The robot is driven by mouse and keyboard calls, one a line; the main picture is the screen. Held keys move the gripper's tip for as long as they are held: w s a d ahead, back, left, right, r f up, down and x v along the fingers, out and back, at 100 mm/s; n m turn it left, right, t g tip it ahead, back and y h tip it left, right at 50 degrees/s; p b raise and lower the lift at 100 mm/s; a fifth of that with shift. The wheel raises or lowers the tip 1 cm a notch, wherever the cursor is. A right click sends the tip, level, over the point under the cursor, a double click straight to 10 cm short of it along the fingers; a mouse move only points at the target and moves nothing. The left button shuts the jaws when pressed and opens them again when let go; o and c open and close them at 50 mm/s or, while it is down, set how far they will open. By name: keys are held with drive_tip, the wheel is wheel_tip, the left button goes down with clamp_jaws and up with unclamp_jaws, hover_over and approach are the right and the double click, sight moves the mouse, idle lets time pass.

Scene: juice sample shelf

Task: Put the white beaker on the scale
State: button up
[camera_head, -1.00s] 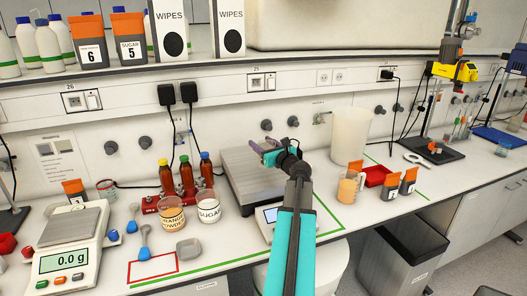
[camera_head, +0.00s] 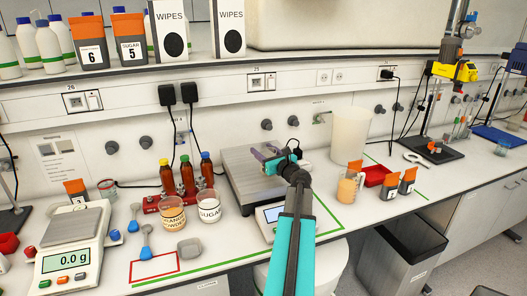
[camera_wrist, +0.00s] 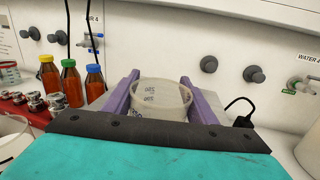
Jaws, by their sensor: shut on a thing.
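My gripper (camera_head: 270,155) is over the grey plate of the large scale (camera_head: 242,182), whose display (camera_head: 273,213) sits at the front. In the wrist view its two purple fingers (camera_wrist: 158,100) are shut on a translucent white beaker (camera_wrist: 161,93) with faint markings. The beaker looks upright, and its lower part is hidden behind my gripper's dark edge. It is hard to make out in the head view, so I cannot tell whether its base touches the plate. A smaller scale (camera_head: 68,262) at the left reads 0.0 g and its pan is empty.
The wall is close behind.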

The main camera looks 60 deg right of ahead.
drive_tip(key=shift+f, duration=0.2)
drive_tip(key=o, duration=1.1)
drive_tip(key=shift+r, duration=0.1)
drive_tip(key=shift+r, duration=0.2)
drive_tip(key=shift+b+v, duration=0.4)
drive_tip(key=shift+v, duration=0.65)
drive_tip(key=shift+b+v, duration=1.5)
drive_tip(key=shift+v, duration=3.5)
drive_tip(key=shift+f, duration=0.1)
